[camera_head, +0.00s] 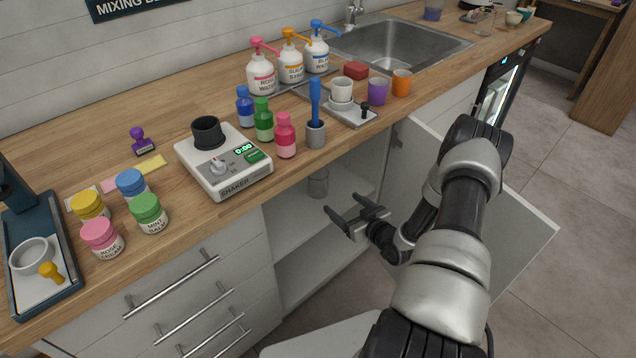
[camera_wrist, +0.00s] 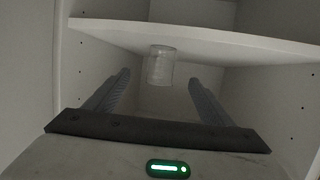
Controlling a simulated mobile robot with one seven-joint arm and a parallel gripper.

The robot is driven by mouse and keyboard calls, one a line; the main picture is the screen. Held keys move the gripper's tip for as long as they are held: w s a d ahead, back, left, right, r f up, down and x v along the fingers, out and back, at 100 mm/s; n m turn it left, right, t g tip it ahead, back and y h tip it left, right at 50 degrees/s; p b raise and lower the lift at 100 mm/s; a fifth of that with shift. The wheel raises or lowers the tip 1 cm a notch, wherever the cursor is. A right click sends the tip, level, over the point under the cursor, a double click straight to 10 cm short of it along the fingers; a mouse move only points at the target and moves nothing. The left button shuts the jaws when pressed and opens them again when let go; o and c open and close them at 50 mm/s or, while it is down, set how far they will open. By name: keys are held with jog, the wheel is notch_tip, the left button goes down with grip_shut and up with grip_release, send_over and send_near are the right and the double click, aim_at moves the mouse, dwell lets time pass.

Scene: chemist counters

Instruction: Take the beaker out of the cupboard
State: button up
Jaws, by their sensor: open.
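The clear glass beaker (camera_head: 318,183) is inside the open cupboard under the counter, partly hidden by the counter edge in the head view. In the wrist view the beaker (camera_wrist: 161,65) shows ahead, between and beyond my fingertips, by the front of a white shelf. My gripper (camera_head: 342,209) is open and empty at the cupboard opening, apart from the beaker. Its two fingers also show in the wrist view (camera_wrist: 158,88), spread to either side. The cupboard (camera_head: 300,255) has its door (camera_head: 510,235) swung open to the right, behind my arm.
The wooden counter (camera_head: 190,100) above holds a shaker (camera_head: 222,160), several bottles, jars and cups near its front edge. Drawers (camera_head: 190,300) with bar handles stand left of the cupboard. The cupboard's side walls and shelf (camera_wrist: 200,40) bound the space around the beaker.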

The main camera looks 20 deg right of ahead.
aim_at(324, 190)
jog(key=b+x, duration=0.2)
jog(key=x, duration=0.8)
jog(key=shift+a+f, duration=0.15)
jog(key=shift+r+b+x, duration=0.2)
jog(key=shift+b+x, duration=0.4)
jog(key=shift+x, duration=0.9)
jog(key=shift+r+b+x, duration=0.15)
jog(key=shift+b+x, duration=0.4)
jog(key=shift+x, duration=1)
jog(key=shift+w+a, duration=0.1)
jog(key=shift+a, duration=0.05)
jog(key=shift+c, duration=0.2)
jog(key=c, duration=1.1)
